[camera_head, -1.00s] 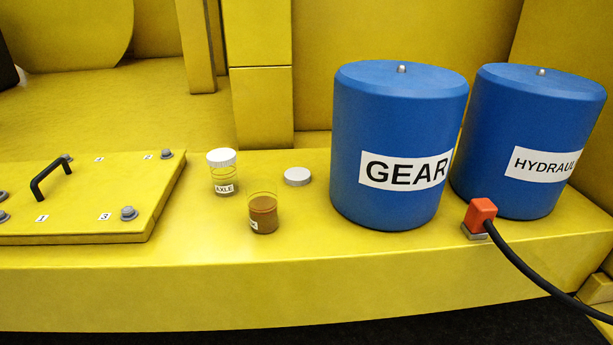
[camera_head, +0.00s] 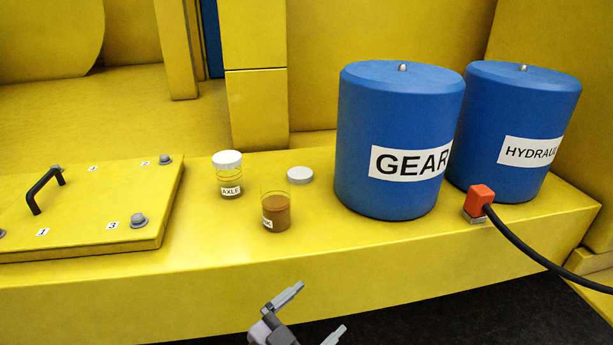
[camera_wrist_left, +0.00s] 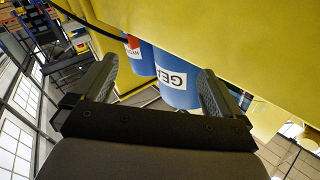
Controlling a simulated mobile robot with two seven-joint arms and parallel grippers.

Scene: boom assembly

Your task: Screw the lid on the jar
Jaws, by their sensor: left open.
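An open clear jar (camera_head: 276,213) with brown contents and a partly seen label stands upright on the yellow ledge. A loose white lid (camera_head: 300,175) lies flat on the ledge just behind it and to its right. A second jar labelled AXLE (camera_head: 230,184), with a white lid (camera_head: 227,158) on top, stands behind it to the left. My left gripper (camera_head: 316,314) is open and empty, in front of and below the ledge's front edge, apart from the jars. Its open fingers also show in the left wrist view (camera_wrist_left: 157,88). My right gripper is not in view.
Two blue drums, GEAR (camera_head: 398,135) and HYDRAUL (camera_head: 513,130), stand right of the jars. An orange plug (camera_head: 481,199) with a black cable sits before them. A bolted yellow plate (camera_head: 90,215) with a black handle (camera_head: 43,190) lies left. The ledge before the jar is clear.

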